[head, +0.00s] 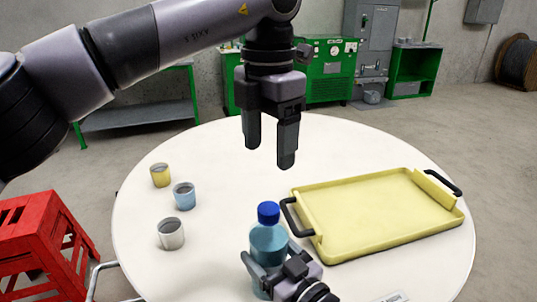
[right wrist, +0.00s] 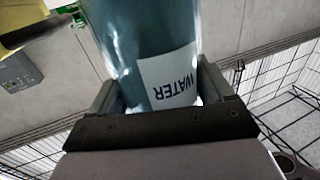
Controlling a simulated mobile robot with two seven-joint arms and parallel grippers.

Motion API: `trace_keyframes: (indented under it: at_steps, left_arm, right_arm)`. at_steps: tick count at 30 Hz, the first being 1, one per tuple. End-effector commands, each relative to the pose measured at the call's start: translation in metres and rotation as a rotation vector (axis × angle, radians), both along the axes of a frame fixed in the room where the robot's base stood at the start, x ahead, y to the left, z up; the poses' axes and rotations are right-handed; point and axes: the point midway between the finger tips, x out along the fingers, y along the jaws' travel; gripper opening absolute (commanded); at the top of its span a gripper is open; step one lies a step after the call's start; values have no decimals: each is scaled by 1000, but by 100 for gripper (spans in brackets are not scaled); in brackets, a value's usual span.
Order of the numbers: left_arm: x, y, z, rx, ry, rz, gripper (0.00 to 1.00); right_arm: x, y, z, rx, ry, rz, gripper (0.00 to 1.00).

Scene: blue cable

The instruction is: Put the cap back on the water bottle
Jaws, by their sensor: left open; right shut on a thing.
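The water bottle (head: 268,243) is clear blue and stands upright at the front of the round white table. The blue cap (head: 268,212) is at the top of its neck; I cannot tell whether it is screwed tight. My right gripper (head: 268,277) is shut around the bottle's lower body. In the right wrist view the bottle (right wrist: 140,40), with its WATER label, is between the two fingers. My left gripper (head: 270,150) is open and empty, pointing down above the table, higher than the cap and apart from it.
A yellow tray (head: 372,236) with black handles lies on the table (head: 210,275) at the right. Yellow (head: 160,175), blue (head: 184,196) and white (head: 171,234) cups stand at the left. The table between cups and bottle is clear.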

Motion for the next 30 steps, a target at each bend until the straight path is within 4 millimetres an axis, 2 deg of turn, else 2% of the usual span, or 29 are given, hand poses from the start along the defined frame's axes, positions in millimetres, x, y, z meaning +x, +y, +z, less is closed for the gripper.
trace_keyframes:
  at_steps: [6,7,9,19,30]
  left_arm:
    - [0,0,0,0,0,-1,70]
    - [0,0,0,0,0,-1,70]
    - [0,0,0,0,0,-1,70]
    - [0,0,0,0,0,-1,70]
    - [0,0,1,0,0,0,70]
  right_arm:
    - [0,0,0,-1,1,0,0]
    - [0,0,0,-1,1,0,84]
    - [0,0,0,-1,1,0,100]
    - [-6,-4,-1,0,1,0,100]
    - [-47,-35,-1,0,2,0,100]
